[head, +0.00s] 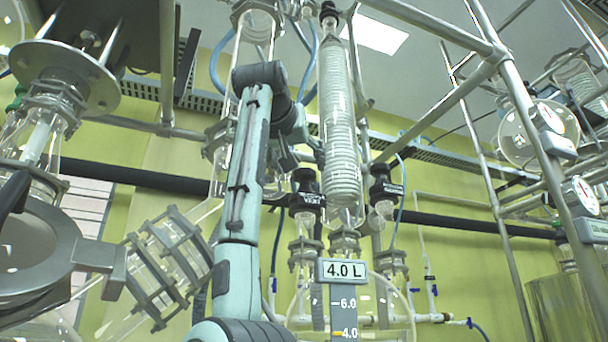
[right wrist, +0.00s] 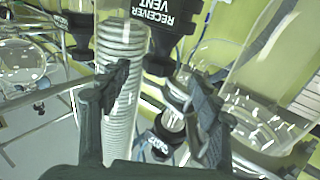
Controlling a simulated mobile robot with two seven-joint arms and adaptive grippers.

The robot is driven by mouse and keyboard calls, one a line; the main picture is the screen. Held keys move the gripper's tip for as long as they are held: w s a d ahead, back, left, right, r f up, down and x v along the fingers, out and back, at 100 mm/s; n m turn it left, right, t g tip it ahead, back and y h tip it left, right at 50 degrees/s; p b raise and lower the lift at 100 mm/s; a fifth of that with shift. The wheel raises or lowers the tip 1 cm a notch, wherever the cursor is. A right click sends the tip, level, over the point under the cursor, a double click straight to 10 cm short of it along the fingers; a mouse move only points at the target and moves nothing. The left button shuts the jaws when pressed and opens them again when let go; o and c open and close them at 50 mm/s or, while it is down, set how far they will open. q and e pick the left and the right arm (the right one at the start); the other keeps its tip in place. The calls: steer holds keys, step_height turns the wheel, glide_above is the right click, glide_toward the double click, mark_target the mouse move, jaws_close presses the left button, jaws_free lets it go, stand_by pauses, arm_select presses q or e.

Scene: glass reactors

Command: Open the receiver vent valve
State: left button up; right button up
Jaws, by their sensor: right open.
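The receiver vent valve has a black knob (head: 304,181) with a white-lettered label, left of the coil condenser's lower part in the head view. In the right wrist view its RECEIVER VENT label (right wrist: 157,14) shows upside down at the top, on a black body. My right gripper (head: 298,157) is small and partly hidden by my arm in the head view, just above the knob. In the right wrist view its two dark fingers (right wrist: 158,100) stand apart, with the black body beyond and above the gap. No contact with the knob is visible. My left gripper is not in view.
The glass coil condenser (head: 339,120) stands right beside the valve, and its coil (right wrist: 121,60) lies behind the left finger in the wrist view. A second black knob (head: 384,187) is to the right. A 4.0 L sign (head: 341,270) and metal frame tubes (head: 520,110) are near.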

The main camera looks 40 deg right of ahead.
mark_target(303, 173)
steer(key=x, duration=0.5)
steer(key=shift+p, duration=0.35)
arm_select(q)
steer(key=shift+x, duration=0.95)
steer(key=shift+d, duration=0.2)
arm_select(e)
steer(key=c, duration=1.2)
steer(key=shift+o, duration=0.2)
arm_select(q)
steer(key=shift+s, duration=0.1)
arm_select(e)
steer(key=shift+t, duration=0.3)
